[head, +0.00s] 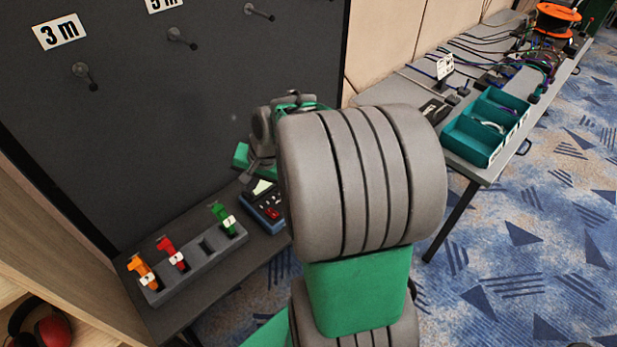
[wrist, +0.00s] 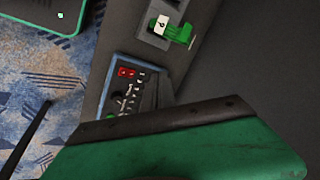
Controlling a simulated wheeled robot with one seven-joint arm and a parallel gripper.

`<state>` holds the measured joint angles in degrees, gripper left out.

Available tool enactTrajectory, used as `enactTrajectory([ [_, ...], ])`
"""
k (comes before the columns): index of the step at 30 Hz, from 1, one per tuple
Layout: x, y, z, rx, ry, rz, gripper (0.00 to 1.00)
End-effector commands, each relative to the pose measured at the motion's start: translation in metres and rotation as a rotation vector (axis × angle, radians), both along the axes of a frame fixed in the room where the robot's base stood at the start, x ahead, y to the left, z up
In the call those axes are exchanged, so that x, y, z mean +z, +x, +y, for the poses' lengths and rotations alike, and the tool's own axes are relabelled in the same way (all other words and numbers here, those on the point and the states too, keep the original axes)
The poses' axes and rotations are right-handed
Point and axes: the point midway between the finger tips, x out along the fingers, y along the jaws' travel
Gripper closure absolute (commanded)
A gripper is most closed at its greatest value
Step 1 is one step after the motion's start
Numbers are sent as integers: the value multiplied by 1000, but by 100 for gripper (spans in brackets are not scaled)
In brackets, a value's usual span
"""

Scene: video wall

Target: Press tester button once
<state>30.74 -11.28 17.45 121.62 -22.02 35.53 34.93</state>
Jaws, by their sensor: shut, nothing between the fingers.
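The tester, a dark box with a blue edge, lies on the dark shelf in the head view (head: 252,212), left of my arm. In the wrist view the tester (wrist: 112,88) shows a red part (wrist: 127,72) at its upper end and a row of small pale marks and dark parts. Which of these is the button I cannot tell for sure.
A grey holder (head: 206,247) with orange, red and green tools stands left of the tester. A dark pegboard (head: 200,110) rises behind. At right, a table carries teal bins (head: 466,147), cables and an orange reel (head: 556,18). Red earmuffs (head: 50,333) lie at lower left.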

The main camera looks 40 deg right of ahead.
Motion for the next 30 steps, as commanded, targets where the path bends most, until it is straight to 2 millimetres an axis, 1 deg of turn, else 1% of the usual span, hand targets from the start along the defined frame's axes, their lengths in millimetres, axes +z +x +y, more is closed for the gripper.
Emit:
enactTrajectory([
  [1,2,6,-38,-182,102,-3,100],
  [2,-3,10,-58,-291,169,-14,100],
  [3,-9,13,-84,-429,258,-33,100],
  [6,-21,10,-141,-729,460,-85,100],
  [9,-30,0,-179,-933,614,-129,100],
  [10,-32,-2,-187,-972,646,-139,100],
  [12,-35,-6,-198,-1034,698,-155,100],
  [14,-37,-7,-202,-1057,718,-162,100],
  [24,-40,-7,-202,-1058,718,-162,100],
  [26,-43,-7,-201,-1058,717,-161,100],
  [30,-57,-7,-201,-1057,718,-160,100],
])
